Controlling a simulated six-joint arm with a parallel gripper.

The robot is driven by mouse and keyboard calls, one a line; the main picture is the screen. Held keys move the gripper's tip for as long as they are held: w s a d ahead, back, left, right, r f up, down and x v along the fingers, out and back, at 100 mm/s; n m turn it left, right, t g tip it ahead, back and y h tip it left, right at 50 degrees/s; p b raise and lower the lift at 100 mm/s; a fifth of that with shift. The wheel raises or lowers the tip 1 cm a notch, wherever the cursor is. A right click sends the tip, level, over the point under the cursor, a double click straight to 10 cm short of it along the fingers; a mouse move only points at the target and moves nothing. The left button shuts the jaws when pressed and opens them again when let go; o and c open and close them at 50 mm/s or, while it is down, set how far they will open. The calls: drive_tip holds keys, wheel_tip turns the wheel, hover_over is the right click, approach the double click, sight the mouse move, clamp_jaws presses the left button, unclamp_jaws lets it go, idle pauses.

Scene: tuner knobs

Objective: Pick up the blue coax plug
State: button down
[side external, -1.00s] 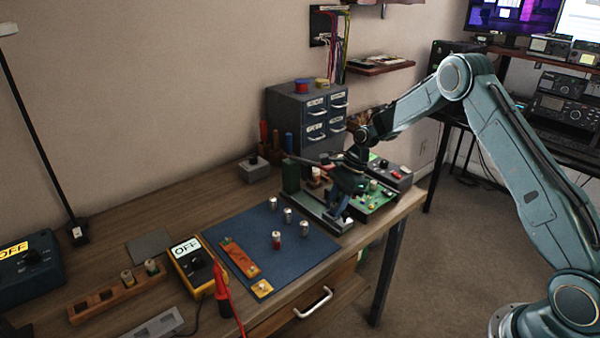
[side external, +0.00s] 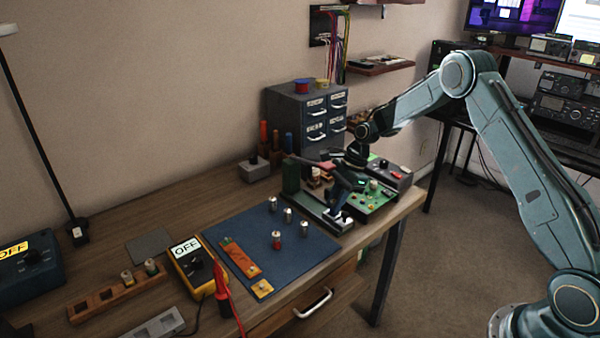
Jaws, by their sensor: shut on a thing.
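My gripper (side external: 350,182) is at the right of the workbench, low over the dark-based fixture and beside the green circuit board. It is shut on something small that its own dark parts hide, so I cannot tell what. A slanted blue piece (side external: 341,202) shows just below the gripper, over the fixture's grey base (side external: 322,211). I cannot tell whether it is a plug or part of the fixture. Several small silver plugs stand on the blue mat (side external: 240,225); one (side external: 276,240) has a red band. No plug on the mat looks clearly blue.
The green circuit board (side external: 382,204) and a grey control box (side external: 394,174) lie right of the fixture. A drawer cabinet (side external: 308,115) stands behind. A yellow meter (side external: 190,262), a wooden rack (side external: 108,300) and an orange strip (side external: 240,257) are at left. The mat's front right is bare.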

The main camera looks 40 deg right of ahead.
drive_tip(key=shift+r, duration=0.25)
drive_tip(key=shift+s+d+f+t+y, duration=0.15)
drive_tip(key=shift+d+y, duration=0.25)
drive_tip(key=shift+y, duration=0.5)
drive_tip(key=shift+d+t+y, duration=0.25)
drive_tip(key=shift+d+y, duration=0.1)
drive_tip(key=shift+y, duration=0.55)
wheel_tip(320, 180, up, 6)
drive_tip(key=d, duration=0.2)
drive_tip(key=s+d, duration=0.1)
drive_tip(key=d, duration=0.4)
drive_tip(key=s+d, duration=0.2)
drive_tip(key=d, duration=0.3)
drive_tip(key=s+d, duration=0.1)
drive_tip(key=d, duration=0.4)
drive_tip(key=shift+s+d, duration=0.15)
drive_tip(key=shift+s, duration=0.2)
drive_tip(key=shift+s+d+r+g+h, duration=0.2)
drive_tip(key=shift+d+r+h, duration=0.1)
drive_tip(key=shift+d+h, duration=0.35)
drive_tip(key=shift+s+d+r+g+h, duration=0.1)
drive_tip(key=shift+s+d+r+h, duration=0.15)
drive_tip(key=shift+d+h, duration=0.45)
drive_tip(key=shift+s+d+r+g+h, duration=0.15)
drive_tip(key=shift+d+r+h, duration=0.2)
drive_tip(key=shift+d, duration=0.55)
